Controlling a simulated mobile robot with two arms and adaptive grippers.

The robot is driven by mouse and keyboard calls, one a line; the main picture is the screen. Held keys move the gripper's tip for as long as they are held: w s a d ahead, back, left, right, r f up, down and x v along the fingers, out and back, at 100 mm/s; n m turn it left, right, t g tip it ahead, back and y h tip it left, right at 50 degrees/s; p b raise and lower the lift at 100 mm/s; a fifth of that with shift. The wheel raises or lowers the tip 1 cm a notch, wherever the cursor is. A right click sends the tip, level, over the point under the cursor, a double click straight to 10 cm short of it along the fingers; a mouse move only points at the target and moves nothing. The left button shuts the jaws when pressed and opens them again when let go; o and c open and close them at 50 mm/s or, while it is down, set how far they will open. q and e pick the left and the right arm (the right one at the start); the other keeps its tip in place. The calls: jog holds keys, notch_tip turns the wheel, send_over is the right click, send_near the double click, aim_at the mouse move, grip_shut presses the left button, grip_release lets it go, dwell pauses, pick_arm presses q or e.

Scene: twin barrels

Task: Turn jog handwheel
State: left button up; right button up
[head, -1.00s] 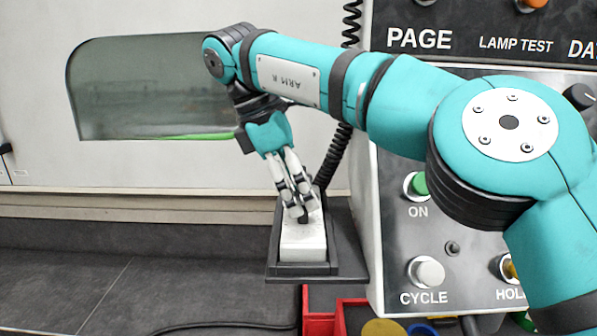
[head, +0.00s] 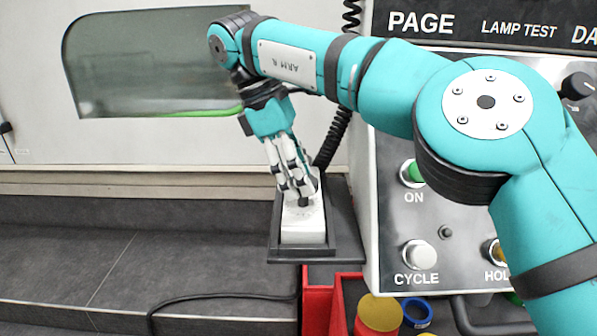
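The jog handwheel unit is a pale box (head: 303,226) lying in a dark tray (head: 275,240) beside the control panel, with a black coiled cable (head: 331,140) rising behind it. A small dark knob (head: 303,202) shows on its upper face, and the wheel itself is mostly hidden by my fingers. My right gripper (head: 297,190) points down over the upper part of the box, its pale fingers with dark tips at or just above the knob. I cannot tell whether they touch or grip it. My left gripper is not in view.
The control panel (head: 385,235), with its buttons, stands close on the right. A red bin (head: 318,305) with a yellow-topped red item (head: 380,314) and a blue ring (head: 416,311) is below. A black cable (head: 220,297) lies on the dark ledge at left. A window (head: 150,70) is behind.

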jog(key=o, duration=0.5)
jog(key=shift+c, duration=0.2)
